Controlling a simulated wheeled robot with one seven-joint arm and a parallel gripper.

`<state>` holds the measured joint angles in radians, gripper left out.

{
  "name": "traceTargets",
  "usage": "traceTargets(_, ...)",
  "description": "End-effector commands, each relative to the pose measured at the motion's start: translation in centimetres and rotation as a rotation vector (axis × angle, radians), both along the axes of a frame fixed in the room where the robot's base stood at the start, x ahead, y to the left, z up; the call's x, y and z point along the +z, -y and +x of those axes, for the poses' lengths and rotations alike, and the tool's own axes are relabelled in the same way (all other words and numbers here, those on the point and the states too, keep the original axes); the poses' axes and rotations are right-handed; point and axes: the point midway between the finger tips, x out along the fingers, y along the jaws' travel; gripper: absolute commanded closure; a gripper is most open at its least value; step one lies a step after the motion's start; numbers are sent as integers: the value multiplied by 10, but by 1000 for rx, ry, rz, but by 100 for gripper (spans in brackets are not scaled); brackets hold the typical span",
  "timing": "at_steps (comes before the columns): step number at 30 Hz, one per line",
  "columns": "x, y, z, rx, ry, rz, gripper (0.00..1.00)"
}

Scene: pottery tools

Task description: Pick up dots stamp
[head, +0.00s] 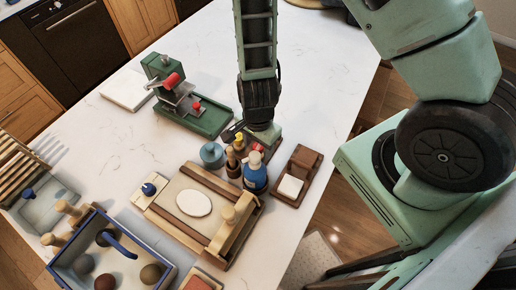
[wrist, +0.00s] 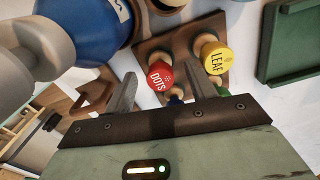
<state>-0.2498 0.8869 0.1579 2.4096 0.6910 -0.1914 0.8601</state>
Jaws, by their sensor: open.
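The dots stamp (wrist: 157,77) has a round red top with the word DOTS, and it stands in a brown wooden rack. The leaf stamp (wrist: 215,57), with a yellow top, stands to its right in the same rack (wrist: 182,45). My gripper (wrist: 160,70) is open, with one finger on each side of the red top in the wrist view. I cannot tell whether either finger touches it. A blue top and a green top show partly behind my gripper's palm. In the head view my gripper (head: 262,133) is low over the stamp area and hides part of it.
A blue bottle (head: 255,175) with a pale top stands close to my gripper; it is large at the wrist view's upper left (wrist: 88,30). A wooden tray (head: 180,215), a green press (head: 205,118) and a brown box (head: 304,165) are around. The counter's far middle is clear.

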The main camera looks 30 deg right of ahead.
Motion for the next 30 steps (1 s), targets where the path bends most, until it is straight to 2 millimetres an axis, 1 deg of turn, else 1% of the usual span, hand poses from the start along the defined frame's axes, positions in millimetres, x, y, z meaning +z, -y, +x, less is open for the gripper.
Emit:
traceTargets(3, -12, 0, 0, -1, -2, -1, 44)
traceTargets(7, -20, 0, 0, 0, -1, 0, 44)
traceTargets(16, -23, 0, 0, 0, 1, -1, 44)
traceTargets(17, -23, 0, 0, 0, 1, -1, 52)
traceTargets(18, -23, 0, 0, 0, 1, -1, 63)
traceTargets(20, -23, 0, 0, 0, 1, -1, 80)
traceTargets(21, -23, 0, 0, 0, 1, -1, 91)
traceTargets(22, -23, 0, 0, 0, 1, -1, 93)
traceTargets(30, -22, 0, 0, 1, 1, -1, 93)
